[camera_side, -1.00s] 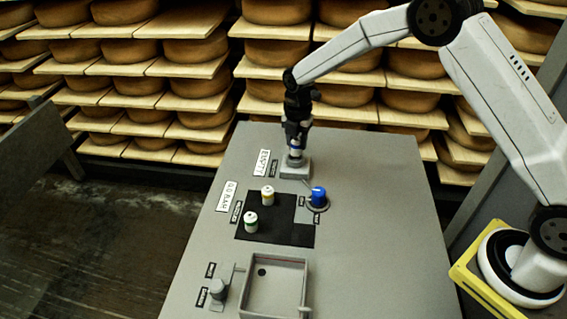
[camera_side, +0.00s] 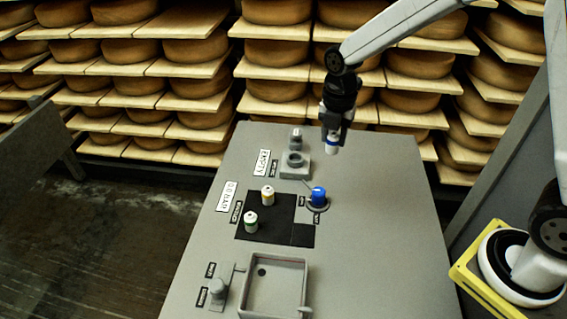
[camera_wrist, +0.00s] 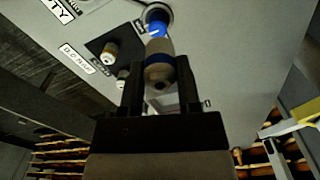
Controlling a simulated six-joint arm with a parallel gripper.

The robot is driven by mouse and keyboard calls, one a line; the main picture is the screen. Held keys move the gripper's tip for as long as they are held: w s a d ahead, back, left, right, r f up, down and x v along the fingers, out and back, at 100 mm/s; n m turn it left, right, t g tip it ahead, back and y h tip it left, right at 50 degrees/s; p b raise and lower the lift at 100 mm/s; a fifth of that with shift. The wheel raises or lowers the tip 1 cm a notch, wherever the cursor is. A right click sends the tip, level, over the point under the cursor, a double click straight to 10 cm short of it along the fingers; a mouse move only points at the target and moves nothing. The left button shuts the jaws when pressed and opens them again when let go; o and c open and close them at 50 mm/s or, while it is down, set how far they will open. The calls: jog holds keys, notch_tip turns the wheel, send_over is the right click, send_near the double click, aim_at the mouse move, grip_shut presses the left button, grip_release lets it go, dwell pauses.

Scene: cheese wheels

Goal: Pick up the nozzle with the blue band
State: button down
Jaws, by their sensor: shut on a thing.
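My gripper (camera_side: 333,132) is shut on the nozzle with the blue band (camera_side: 332,147). It holds the nozzle upright in the air, above the far part of the grey table (camera_side: 380,210), to the right of the grey socket block (camera_side: 295,166). The socket block's round hole is bare. In the wrist view the nozzle (camera_wrist: 159,66), pale with a blue band, sits between the two dark fingers of my gripper (camera_wrist: 160,88). The fingers partly hide its sides.
Two white nozzles, one yellow-banded (camera_side: 268,195) and one green-banded (camera_side: 251,222), stand on a black mat (camera_side: 280,232). An open grey tray (camera_side: 304,285) and a grey post (camera_side: 217,288) are near the front. The table's right side is clear.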

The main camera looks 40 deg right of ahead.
jog(key=shift+s+r, duration=0.25)
jog(key=shift+s, duration=0.25)
jog(key=shift+s+r, duration=0.2)
jog(key=shift+s, duration=0.3)
jog(key=s+a+f+n, duration=0.1)
jog(key=s+a+n, duration=0.6)
jog(key=s+a, duration=0.2)
jog(key=s+a+f+n, duration=0.1)
jog(key=s+a+n, duration=0.5)
jog(key=s+a, duration=0.3)
jog(key=s, duration=0.4)
jog(key=shift+s+n, duration=0.4)
jog(key=shift+f, duration=0.1)
